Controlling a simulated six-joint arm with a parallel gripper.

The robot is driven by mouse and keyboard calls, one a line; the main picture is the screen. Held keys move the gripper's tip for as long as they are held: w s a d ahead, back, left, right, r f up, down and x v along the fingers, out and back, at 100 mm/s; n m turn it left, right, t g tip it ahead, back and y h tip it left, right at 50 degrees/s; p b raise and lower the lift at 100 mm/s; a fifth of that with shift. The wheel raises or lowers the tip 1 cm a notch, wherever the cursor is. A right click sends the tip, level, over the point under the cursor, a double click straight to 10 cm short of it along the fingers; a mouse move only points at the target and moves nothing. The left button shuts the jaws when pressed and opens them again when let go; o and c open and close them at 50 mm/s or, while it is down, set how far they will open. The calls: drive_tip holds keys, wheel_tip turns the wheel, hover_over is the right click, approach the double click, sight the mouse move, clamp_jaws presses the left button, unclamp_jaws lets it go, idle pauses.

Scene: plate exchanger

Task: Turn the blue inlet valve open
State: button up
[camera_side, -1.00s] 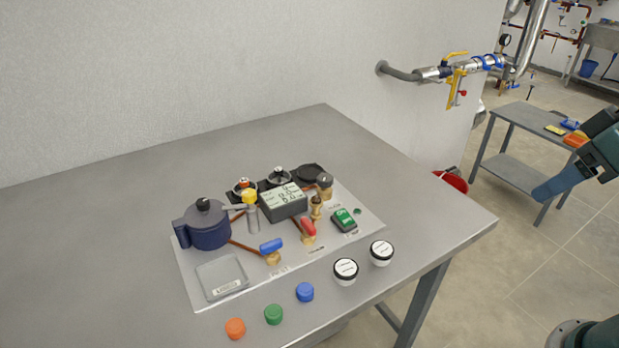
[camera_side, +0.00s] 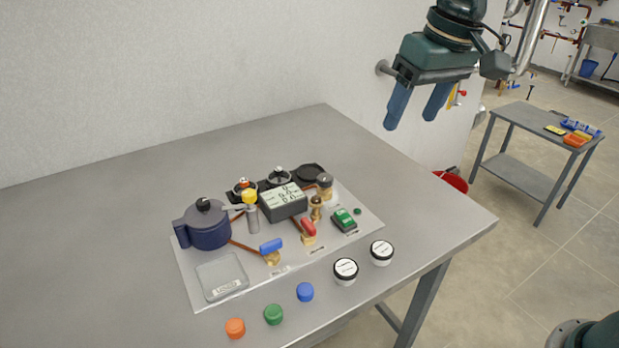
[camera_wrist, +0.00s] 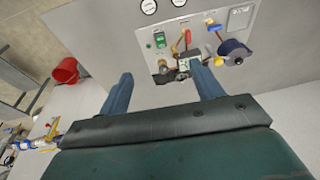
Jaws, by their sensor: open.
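The blue inlet valve (camera_side: 271,246) has a blue handle on a brass body, on the front part of the white panel (camera_side: 190,287). It also shows in the wrist view (camera_wrist: 214,27) near the top, right of the red-handled valve (camera_wrist: 187,36). My gripper (camera_side: 414,123) is open and empty, high above the right back part of the table, well apart from the valve. Its two blue fingers also show in the wrist view (camera_wrist: 164,82); the right one covers part of the panel equipment there.
A dark blue pot (camera_side: 208,229) stands left of the valve, and a grey display box (camera_side: 283,203) behind it. Orange, green and blue caps (camera_side: 305,292) and two white-lidded jars (camera_side: 346,271) lie along the front. The table's left back (camera_side: 110,200) is clear.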

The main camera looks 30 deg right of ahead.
drive_tip(key=w+a+f+g, duration=0.2)
drive_tip(key=w+a+f, duration=0.3)
drive_tip(key=w+a, duration=0.4)
hover_over(271, 243)
wheel_tip(271, 243, down, 8)
drive_tip(key=shift+g+h, duration=0.3)
drive_tip(key=shift+h, duration=0.1)
wheel_tip(271, 243, down, 14)
drive_tip(key=shift+r, duration=0.15)
drive_tip(key=c, duration=1)
